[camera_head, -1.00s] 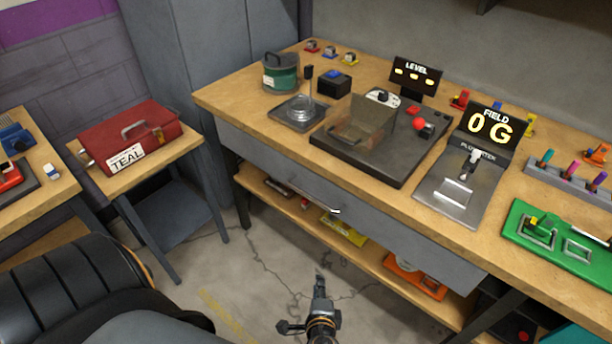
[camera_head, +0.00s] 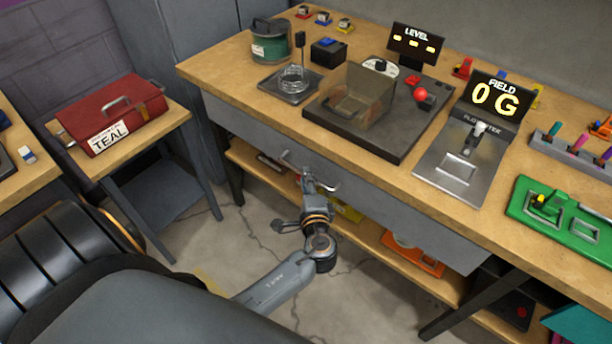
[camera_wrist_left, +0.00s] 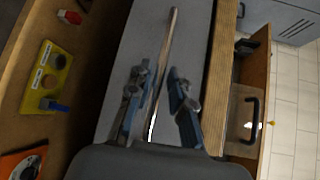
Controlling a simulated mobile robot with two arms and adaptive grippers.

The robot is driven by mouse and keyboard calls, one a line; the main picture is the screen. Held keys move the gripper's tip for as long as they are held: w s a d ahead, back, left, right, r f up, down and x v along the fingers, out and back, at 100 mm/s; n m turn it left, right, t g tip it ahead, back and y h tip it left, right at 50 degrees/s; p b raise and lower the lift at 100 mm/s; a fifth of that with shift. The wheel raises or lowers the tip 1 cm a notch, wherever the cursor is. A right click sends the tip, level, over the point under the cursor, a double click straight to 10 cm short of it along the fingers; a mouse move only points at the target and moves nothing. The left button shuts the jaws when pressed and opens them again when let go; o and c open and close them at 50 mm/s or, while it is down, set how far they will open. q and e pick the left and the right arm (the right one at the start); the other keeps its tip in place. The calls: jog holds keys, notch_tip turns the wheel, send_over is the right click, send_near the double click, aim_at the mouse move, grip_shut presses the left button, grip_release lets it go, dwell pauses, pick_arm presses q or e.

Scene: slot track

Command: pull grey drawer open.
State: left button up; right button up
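The grey drawer (camera_head: 385,212) has a wide front under the wooden bench top and looks shut. Its curved metal handle (camera_head: 327,187) sits on the left half of the front. My left gripper (camera_head: 307,176) is at the handle and covers part of it in the head view. In the left wrist view the two fingers (camera_wrist_left: 157,82) are apart, with the handle bar (camera_wrist_left: 168,45) running lengthwise between them in front of the grey drawer front (camera_wrist_left: 125,60). I see a gap beside the bar, so the gripper is not closed on it. My right gripper is not in view.
The bench top (camera_head: 225,78) carries a dark tray with a clear box, a green canister (camera_head: 270,40) and a metal plate device. A lower shelf (camera_head: 375,237) holds an orange item (camera_head: 412,255). A red toolbox (camera_head: 110,112) stands on a side table at left.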

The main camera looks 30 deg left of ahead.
pick_arm(q)
jog(key=shift+x, duration=0.85)
jog(key=shift+w+a, duration=0.15)
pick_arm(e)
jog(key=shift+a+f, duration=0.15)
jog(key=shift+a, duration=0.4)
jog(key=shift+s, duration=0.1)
pick_arm(q)
grip_shut()
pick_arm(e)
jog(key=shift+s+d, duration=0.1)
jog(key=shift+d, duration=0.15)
pick_arm(q)
jog(key=shift+f, duration=0.1)
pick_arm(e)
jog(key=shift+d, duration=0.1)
